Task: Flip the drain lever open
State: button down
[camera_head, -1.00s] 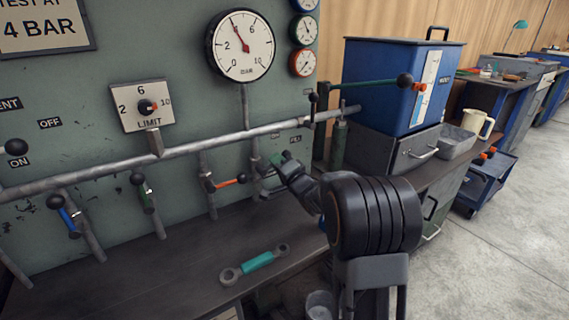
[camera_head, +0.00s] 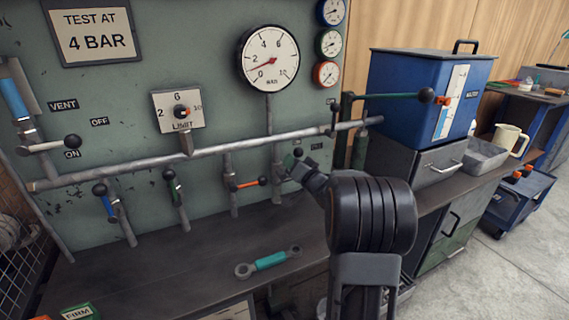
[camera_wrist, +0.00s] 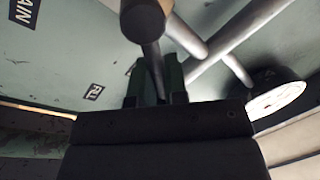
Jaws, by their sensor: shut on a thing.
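In the wrist view, a lever with a thick black knob (camera_wrist: 143,20) has its metal rod (camera_wrist: 154,68) between the green fingers of my gripper (camera_wrist: 157,88). The fingers are shut on the rod, with the knob beyond their tips. A sign ending in "AIN" (camera_wrist: 24,10) is at the upper left there. In the head view my gripper (camera_head: 291,162) is at the rightmost lower branch (camera_head: 276,188) of the pipe, and my wrist partly hides this lever.
A teal wrench (camera_head: 268,262) lies on the bench (camera_head: 180,270). The bench is otherwise mostly clear.

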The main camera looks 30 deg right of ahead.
dwell(0.4)
jog(key=c, duration=1.2)
grip_release()
jog(key=shift+s+d+f+p, duration=0.25)
jog(key=shift+s+p, duration=0.2)
jog(key=shift+s, duration=1.85)
jog(key=shift+s+d+f+p, duration=0.3)
jog(key=shift+s+p, duration=0.15)
jog(key=shift+s, duration=1.8)
jog(key=shift+s+d+f+p, duration=0.25)
jog(key=shift+s+p, duration=0.2)
jog(key=shift+s, duration=1.85)
jog(key=shift+c, duration=0.3)
